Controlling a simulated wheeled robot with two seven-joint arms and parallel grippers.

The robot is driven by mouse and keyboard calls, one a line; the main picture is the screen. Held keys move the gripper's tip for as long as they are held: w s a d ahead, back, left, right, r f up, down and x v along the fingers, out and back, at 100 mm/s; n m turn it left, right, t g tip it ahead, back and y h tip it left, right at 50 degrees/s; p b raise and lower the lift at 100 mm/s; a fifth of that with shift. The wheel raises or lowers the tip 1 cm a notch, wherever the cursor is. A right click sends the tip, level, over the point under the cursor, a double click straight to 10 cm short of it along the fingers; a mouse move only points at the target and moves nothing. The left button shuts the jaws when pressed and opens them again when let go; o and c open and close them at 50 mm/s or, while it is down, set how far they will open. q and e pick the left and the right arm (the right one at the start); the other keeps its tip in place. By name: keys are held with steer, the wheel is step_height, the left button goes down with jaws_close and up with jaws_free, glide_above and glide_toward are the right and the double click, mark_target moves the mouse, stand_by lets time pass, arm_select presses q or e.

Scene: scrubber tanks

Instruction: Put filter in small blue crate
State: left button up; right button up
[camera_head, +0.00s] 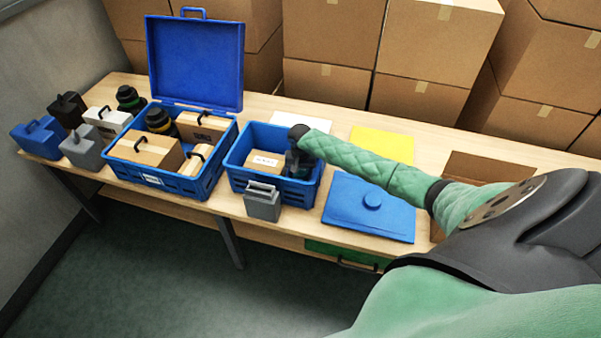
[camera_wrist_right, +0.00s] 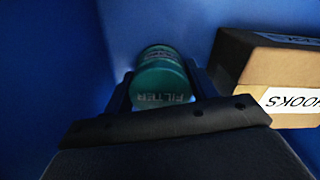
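The filter (camera_wrist_right: 163,80) is a green cylinder with "FILTER" printed on its near end, seen in the right wrist view. My right gripper (camera_wrist_right: 160,82) has a finger against each side of it and appears shut on it. In the head view my right gripper (camera_head: 298,162) reaches down inside the small blue crate (camera_head: 236,173), at its right side, and hides the filter there. Blue crate walls surround the filter in the wrist view; whether it touches the floor I cannot tell. My left gripper is not in view.
A carton labelled "HOOKS" (camera_wrist_right: 290,95) lies in the small crate beside the filter. A larger open blue case (camera_head: 165,182) with cartons stands to the left. A grey metal container (camera_head: 262,204) stands before the small crate; a blue lid (camera_head: 368,210) lies to its right.

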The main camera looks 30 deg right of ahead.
steer(key=shift+o, duration=1.3)
steer(key=shift+r, duration=0.15)
steer(key=shift+r, duration=0.3)
step_height(320, 180, up, 10)
steer(key=b, duration=0.3)
steer(key=shift+f, duration=0.15)
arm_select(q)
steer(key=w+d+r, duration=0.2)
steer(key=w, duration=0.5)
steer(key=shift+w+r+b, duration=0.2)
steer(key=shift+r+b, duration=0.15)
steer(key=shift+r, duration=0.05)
arm_select(e)
steer(key=shift+r, duration=0.85)
